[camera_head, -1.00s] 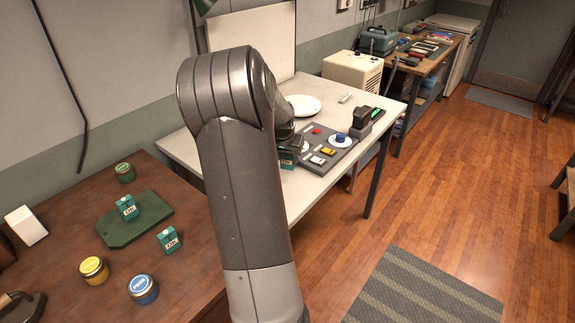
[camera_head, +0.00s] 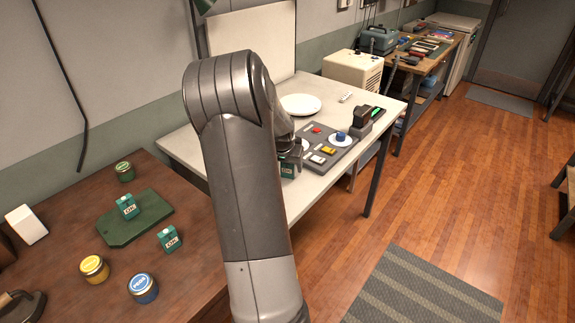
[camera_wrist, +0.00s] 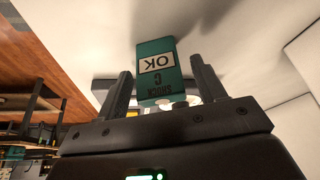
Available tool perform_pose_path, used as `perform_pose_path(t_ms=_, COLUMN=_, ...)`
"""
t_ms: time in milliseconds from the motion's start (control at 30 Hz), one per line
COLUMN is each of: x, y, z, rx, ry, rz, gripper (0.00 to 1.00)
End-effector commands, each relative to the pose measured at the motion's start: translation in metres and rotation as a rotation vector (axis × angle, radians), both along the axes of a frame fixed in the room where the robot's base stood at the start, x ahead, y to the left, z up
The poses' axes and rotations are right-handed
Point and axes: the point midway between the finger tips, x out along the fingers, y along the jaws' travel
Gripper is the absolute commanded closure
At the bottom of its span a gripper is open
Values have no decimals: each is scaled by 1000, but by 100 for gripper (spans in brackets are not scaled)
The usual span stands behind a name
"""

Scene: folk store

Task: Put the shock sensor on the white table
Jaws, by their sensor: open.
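A teal box marked SHOCK, C and OK, the shock sensor (camera_wrist: 158,66), is between the two fingers of my gripper (camera_wrist: 162,88) in the wrist view. The fingers are open, with a visible gap to the box at least on the right. The box appears to rest on the white table (camera_wrist: 225,30). In the head view the sensor (camera_head: 290,169) shows at the front edge area of the white table (camera_head: 322,183), just under my gripper (camera_head: 290,153), which is partly hidden by my arm.
A grey panel (camera_head: 345,151) with coloured parts and a white plate (camera_head: 300,104) are on the white table. The brown table (camera_head: 75,218) holds two similar teal boxes (camera_head: 127,206) (camera_head: 169,239), one on a green board (camera_head: 118,235), and several jars (camera_head: 143,288).

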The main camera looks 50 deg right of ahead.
Motion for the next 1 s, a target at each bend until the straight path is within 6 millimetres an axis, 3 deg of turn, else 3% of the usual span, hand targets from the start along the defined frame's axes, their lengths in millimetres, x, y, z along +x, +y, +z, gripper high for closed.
perform_pose_path(t_ms=333, x=-1, y=3, z=12, rx=-2, ry=-3, rz=1, gripper=37)
perform_pose_path(t_ms=800, x=-13, y=35, z=93, rx=-1, ry=-3, rz=1, gripper=37)
perform_pose_path(t_ms=1000, x=-17, y=42, z=111, rx=-1, ry=-1, rz=0, gripper=37)
